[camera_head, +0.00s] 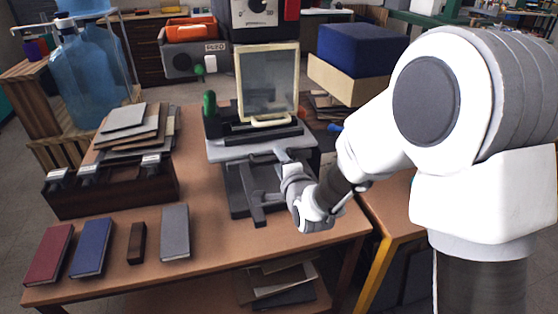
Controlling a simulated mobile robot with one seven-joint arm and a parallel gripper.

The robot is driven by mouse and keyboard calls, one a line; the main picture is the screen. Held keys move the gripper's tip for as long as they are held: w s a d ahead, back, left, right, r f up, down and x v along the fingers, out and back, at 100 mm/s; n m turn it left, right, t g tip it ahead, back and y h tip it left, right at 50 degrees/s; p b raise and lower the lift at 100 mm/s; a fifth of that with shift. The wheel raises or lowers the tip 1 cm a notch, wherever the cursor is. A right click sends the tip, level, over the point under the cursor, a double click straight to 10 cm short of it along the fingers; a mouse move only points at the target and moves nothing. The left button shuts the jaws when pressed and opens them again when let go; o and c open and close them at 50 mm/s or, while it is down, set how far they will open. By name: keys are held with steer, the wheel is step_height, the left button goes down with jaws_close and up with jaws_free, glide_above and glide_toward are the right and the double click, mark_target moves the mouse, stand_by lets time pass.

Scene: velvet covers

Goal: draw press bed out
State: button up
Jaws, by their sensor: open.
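The press (222,150) stands on the wooden table, with a light grey flat top and a raised cream-framed panel (268,82) at its back. Below the top is a dark grey bed (240,185), with a bar and a small crosspiece (258,216) at its front. My arm reaches in from the right. My gripper (285,160) is open at the press's right front corner, close to the bed's right side. The fingertips are small and partly hidden, and I cannot tell whether they touch the press.
Red, blue and grey books (175,232) and a small brown block (137,243) lie at the table's front left. A dark wooden box with clamps (110,190) and stacked boards stands behind them. A green knob (210,104) rises at the press's left. Bare tabletop lies in front of the press.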

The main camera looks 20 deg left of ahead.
jaws_close()
stand_by(1.3)
